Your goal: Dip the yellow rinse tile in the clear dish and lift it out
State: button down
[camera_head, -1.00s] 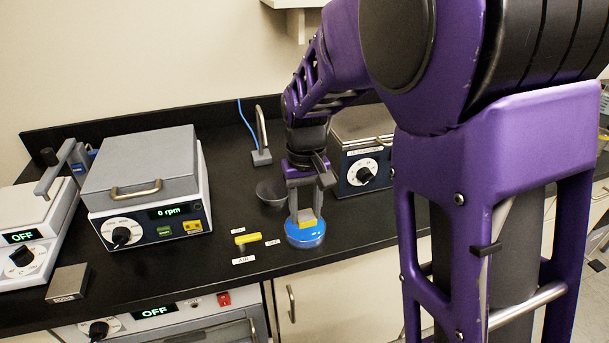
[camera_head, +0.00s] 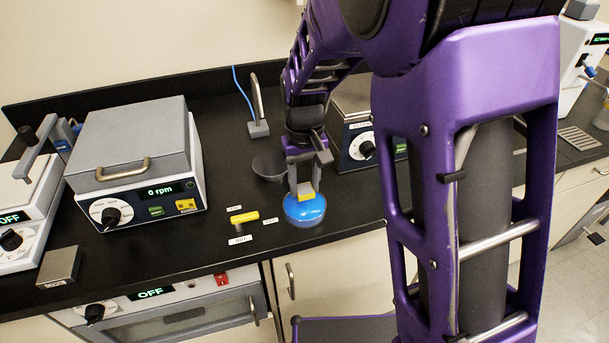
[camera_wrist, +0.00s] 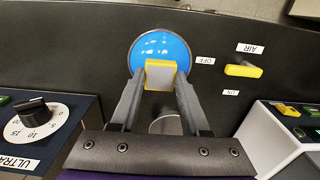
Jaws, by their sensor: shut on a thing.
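My gripper (camera_head: 305,194) points down over the worktop and is shut on the yellow tile (camera_head: 306,195). The tile also shows between the fingertips in the wrist view (camera_wrist: 160,74), with a pale face and yellow edges. The round dish (camera_head: 304,213) looks bright blue and glossy, and stands on the black worktop. The tile overlaps the dish's far rim in the head view and its near edge in the wrist view (camera_wrist: 160,44). I cannot tell whether the tile touches the blue surface or hangs just above it.
A yellow-handled valve (camera_head: 244,216) with small labels stands left of the dish. A dark round bowl (camera_head: 270,166) is behind it. A dial-fronted box (camera_head: 358,146) stands close on the right. A 0 rpm instrument (camera_head: 137,160) is farther left. The worktop's front is clear.

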aim_at(304, 210)
jog(key=shift+f+b, duration=1.3)
jog(key=shift+f, duration=1.4)
jog(key=shift+r+p, duration=1.6)
jog(key=shift+r, duration=2.25)
